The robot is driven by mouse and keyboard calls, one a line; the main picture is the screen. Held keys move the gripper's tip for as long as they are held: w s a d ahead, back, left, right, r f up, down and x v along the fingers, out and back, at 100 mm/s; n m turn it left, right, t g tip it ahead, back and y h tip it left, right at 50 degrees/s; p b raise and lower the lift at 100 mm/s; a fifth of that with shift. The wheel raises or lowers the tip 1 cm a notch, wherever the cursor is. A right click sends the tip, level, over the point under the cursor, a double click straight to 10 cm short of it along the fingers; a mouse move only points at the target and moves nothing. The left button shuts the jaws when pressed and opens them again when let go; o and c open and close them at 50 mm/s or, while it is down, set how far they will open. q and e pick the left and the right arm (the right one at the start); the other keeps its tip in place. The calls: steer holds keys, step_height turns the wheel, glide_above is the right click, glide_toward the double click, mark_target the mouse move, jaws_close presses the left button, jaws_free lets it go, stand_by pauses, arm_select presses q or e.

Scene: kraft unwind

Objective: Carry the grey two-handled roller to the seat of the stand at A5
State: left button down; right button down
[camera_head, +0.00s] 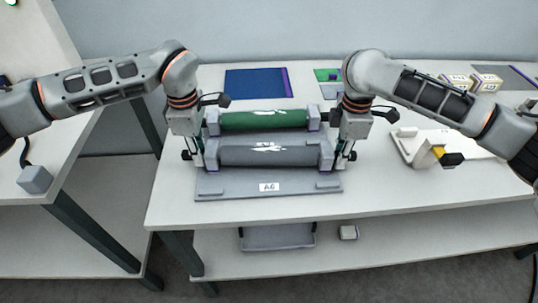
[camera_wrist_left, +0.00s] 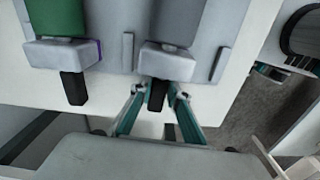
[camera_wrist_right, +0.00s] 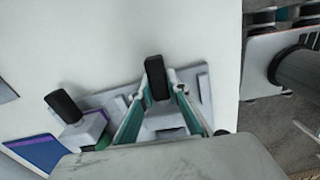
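The grey roller (camera_head: 268,153) lies level across the front of a grey stand (camera_head: 222,184) labelled A6, with an end block at each side. My left gripper (camera_head: 197,160) is at its left end. In the left wrist view its fingers are open on both sides of the roller's black left handle (camera_wrist_left: 157,97), with small gaps. My right gripper (camera_head: 342,160) is at the right end. In the right wrist view its fingers stand open around the black right handle (camera_wrist_right: 155,75). Contact there is hard to tell. No label A5 is readable.
A green roller (camera_head: 264,121) lies just behind the grey one. A blue mat (camera_head: 254,83) is at the back. A white fixture with a yellow part (camera_head: 437,150) and small labelled boxes (camera_head: 486,82) are at the right. A tray (camera_head: 277,239) is on the lower shelf.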

arm_select(q)
steer(key=shift+r, duration=0.25)
arm_select(e)
steer(key=shift+w+r, duration=0.1)
steer(key=shift+r, duration=0.15)
